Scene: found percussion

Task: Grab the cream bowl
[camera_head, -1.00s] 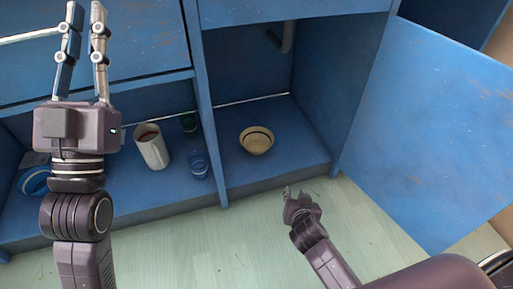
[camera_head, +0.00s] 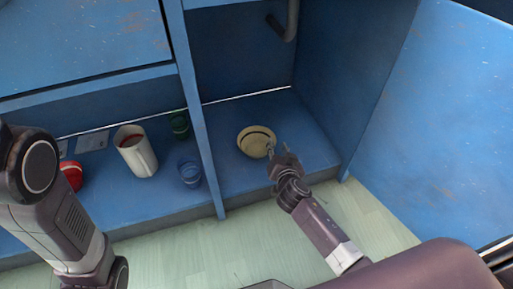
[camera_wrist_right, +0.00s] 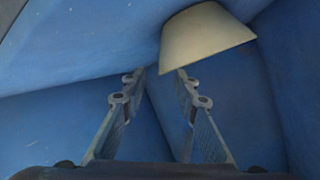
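The cream bowl (camera_head: 255,142) sits upright on the floor of the right compartment of the blue cabinet. My right gripper (camera_head: 271,151) is at the bowl's front right side in the head view and covers a little of its edge. In the right wrist view the bowl (camera_wrist_right: 204,38) is beyond the fingertips, up and to the right. The two fingers of the right gripper (camera_wrist_right: 157,76) stand apart with nothing between them. My left arm shows at the left of the head view, but its gripper is out of the picture.
A divider (camera_head: 201,130) separates the bowl from the left compartment, which holds a white cup (camera_head: 140,158), a blue cup (camera_head: 189,172), a green cup (camera_head: 179,125) and a red object (camera_head: 72,175). An open blue door (camera_head: 440,130) stands at the right. A pipe (camera_head: 288,22) hangs above the bowl.

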